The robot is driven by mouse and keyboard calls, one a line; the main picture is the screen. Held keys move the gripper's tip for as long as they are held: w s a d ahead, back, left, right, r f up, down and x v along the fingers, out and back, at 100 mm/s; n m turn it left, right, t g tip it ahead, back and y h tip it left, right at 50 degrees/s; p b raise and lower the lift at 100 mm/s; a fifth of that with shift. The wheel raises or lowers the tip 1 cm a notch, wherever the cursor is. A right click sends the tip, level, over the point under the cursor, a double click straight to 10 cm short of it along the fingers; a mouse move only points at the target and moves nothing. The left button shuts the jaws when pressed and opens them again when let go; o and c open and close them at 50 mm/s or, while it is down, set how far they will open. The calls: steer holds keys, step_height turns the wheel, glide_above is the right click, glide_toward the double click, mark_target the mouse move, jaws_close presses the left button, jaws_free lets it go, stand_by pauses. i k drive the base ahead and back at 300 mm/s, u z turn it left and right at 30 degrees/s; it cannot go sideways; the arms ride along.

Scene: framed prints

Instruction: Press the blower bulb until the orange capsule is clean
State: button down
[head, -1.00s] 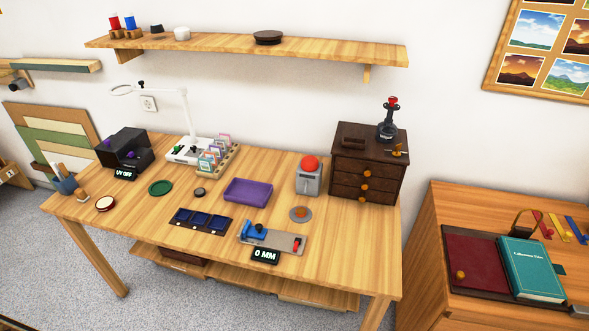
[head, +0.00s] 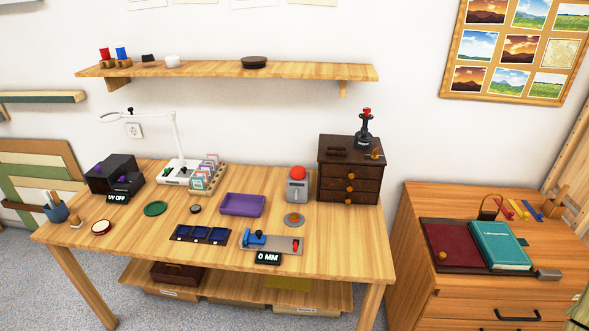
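A red rounded bulb (head: 297,173) sits on top of a grey boxy stand near the back right of the wooden table; it looks like the blower bulb. Just in front of it, a small orange piece (head: 294,218) lies on a round grey dish; it looks like the orange capsule. It is too small to tell how clean it is. My gripper is not in view, and nothing is touching the bulb or the dish.
A dark drawer cabinet (head: 349,171) stands right of the bulb, with a black and red device on top. A purple tray (head: 243,205) is to the left. A blue-and-red gauge (head: 272,243) reading "0 MM" lies in front. The front left tabletop (head: 135,245) is clear.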

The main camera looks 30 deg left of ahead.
mark_target(297, 173)
steer(key=u, duration=1.4)
steer(key=i, duration=0.2)
steer(key=u, duration=0.05)
